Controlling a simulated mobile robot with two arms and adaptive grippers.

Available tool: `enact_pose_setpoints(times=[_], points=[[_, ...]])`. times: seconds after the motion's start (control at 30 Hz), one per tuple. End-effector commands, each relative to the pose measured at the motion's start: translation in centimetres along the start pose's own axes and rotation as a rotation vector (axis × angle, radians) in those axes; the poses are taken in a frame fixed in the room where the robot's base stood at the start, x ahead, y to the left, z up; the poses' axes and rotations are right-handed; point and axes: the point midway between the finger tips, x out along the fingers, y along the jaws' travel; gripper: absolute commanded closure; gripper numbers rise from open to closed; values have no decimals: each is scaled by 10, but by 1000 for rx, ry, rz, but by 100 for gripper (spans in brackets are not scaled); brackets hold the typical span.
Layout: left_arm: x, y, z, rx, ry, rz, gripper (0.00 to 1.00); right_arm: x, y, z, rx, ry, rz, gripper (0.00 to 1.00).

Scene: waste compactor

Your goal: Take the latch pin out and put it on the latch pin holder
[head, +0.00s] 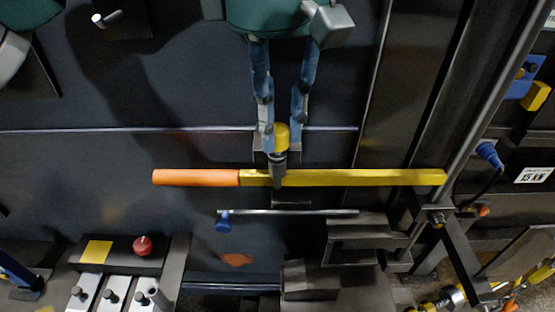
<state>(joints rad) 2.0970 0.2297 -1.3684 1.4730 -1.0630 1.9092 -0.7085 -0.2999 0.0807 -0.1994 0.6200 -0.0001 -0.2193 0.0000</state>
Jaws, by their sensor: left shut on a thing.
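My left gripper (281,138) comes down from the top centre with its two blue fingers shut around a yellow knob (282,134). The knob tops a dark shank, which I take to be the latch pin (278,166). The shank overlaps the yellow lever (345,177) with the orange grip. I cannot tell whether the pin still sits in a hole or is free. A dark plate with a pale peg (105,19), possibly the latch pin holder, is at the upper left.
A metal rod with a blue end (222,220) lies just below the lever. A control box with a red knob (142,246) is at the lower left. Metal posts and brackets (360,240) crowd the right side. The dark panel (150,95) left of the gripper is clear.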

Motion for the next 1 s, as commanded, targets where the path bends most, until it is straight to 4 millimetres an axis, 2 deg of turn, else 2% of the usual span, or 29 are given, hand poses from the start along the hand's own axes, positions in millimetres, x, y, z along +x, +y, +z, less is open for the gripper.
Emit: enact_pose_setpoints(times=[0.37,1.0], points=[[-2,0,0,1,0,0,100,-2,0,0,0,0,0,60],[-28,0,0,1,0,0,100,-25,0,-3,-1,0,0,60]])
